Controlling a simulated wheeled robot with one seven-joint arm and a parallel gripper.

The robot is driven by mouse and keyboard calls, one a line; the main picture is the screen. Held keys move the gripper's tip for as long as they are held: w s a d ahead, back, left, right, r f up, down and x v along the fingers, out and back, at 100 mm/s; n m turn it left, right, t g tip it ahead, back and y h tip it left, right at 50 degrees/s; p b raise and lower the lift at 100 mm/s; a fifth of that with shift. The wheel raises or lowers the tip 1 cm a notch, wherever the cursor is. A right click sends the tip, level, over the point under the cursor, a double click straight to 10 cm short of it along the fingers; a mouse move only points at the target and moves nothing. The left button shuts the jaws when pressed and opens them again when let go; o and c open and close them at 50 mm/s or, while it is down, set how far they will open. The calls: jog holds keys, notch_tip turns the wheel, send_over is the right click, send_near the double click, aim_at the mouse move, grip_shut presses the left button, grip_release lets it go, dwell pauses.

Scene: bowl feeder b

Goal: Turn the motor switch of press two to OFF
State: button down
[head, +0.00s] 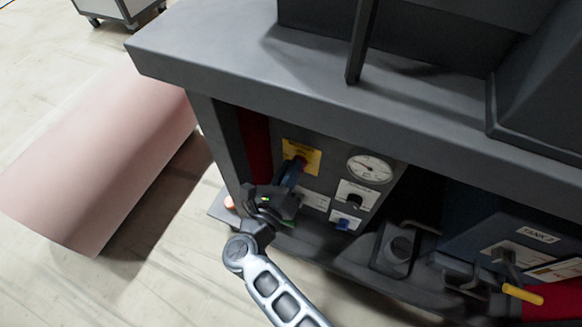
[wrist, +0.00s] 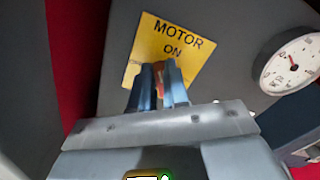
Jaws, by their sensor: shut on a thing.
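The motor switch sits on a yellow plate (wrist: 193,52) marked MOTOR and ON. In the wrist view, a small orange-red part of the switch (wrist: 157,70) shows between the fingers, and most of it is hidden by them. My gripper (wrist: 160,82) is shut on the switch, its two blue fingers on either side of it. The head view shows the same yellow plate (head: 312,152) on the grey panel under the press top, with my gripper (head: 296,168) reaching it from below. The switch's exact angle is hard to read.
A round gauge (head: 369,168) is right of the plate. Below it are a black knob (head: 354,201) and a blue switch (head: 343,224). A box labelled TANK 2 (head: 537,235) and a yellow-handled lever (head: 522,294) are at right. The grey top (head: 230,65) overhangs the panel.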

jog(key=n, duration=0.3)
jog(key=f+n+p, duration=0.1)
jog(key=n, duration=0.3)
jog(key=n+p, duration=0.1)
jog(key=n, duration=0.3)
jog(key=shift+w+a+f, duration=0.15)
jog(key=shift+a, duration=0.15)
jog(key=shift+n+p, duration=0.3)
jog(key=c, duration=1.1)
grip_release()
jog(key=shift+p+v, duration=0.65)
jog(key=shift+v, duration=3.3)
